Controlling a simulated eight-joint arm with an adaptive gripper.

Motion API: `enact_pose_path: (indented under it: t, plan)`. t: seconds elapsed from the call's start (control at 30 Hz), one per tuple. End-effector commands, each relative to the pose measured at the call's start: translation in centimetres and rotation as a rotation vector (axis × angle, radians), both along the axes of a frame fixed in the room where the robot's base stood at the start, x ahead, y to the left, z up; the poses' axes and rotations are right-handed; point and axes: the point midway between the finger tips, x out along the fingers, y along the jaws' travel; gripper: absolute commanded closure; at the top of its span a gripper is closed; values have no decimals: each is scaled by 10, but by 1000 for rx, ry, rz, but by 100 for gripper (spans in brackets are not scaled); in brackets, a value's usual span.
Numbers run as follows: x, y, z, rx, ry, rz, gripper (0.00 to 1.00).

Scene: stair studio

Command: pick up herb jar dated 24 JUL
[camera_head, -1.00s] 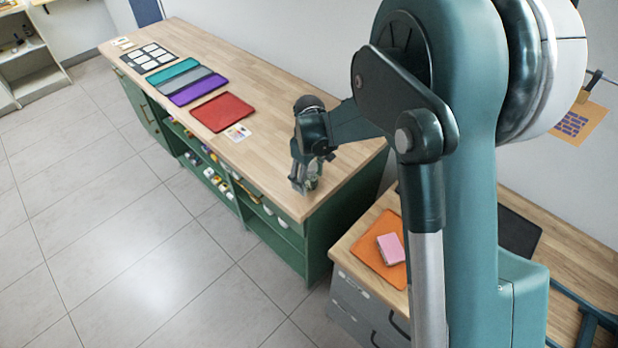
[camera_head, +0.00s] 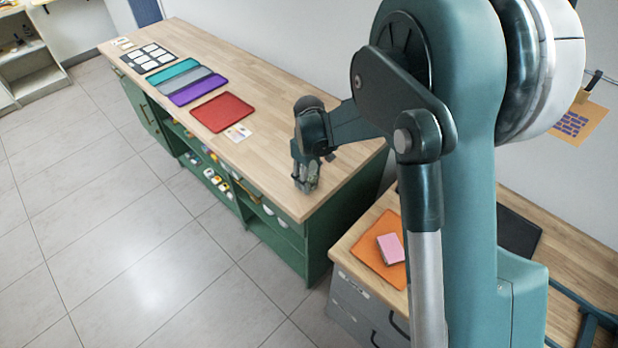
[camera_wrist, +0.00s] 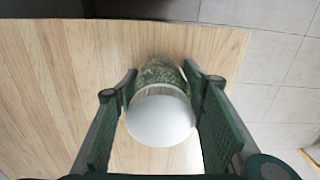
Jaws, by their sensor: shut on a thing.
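A clear jar of green herbs with a white lid (camera_wrist: 161,117) stands between the fingers of my gripper (camera_wrist: 163,95) in the wrist view. The fingers are shut on the jar's two sides. Its label and date cannot be read from this angle. In the head view, my gripper (camera_head: 306,180) points down at the near end of the wooden counter top (camera_head: 262,165), with a little of the jar showing at its fingertips. I cannot tell whether the jar is touching the counter.
A red tray (camera_head: 222,112) and a small card (camera_head: 238,133) lie on the counter. Beyond them are purple (camera_head: 198,89), grey and teal trays. A lower bench at the right holds an orange mat (camera_head: 372,262) with a pink block (camera_head: 390,248). The counter around my gripper is clear.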

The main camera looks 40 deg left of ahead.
Motion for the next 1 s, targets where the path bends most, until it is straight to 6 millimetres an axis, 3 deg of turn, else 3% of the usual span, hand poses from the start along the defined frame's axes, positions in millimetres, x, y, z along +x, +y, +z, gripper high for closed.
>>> enact_pose_path:
  t: [0.37, 1.0]
  plan:
    - [0, 0, 14, 0, 0, 0, 76]
    - [0, 0, 94, 0, 0, 0, 76]
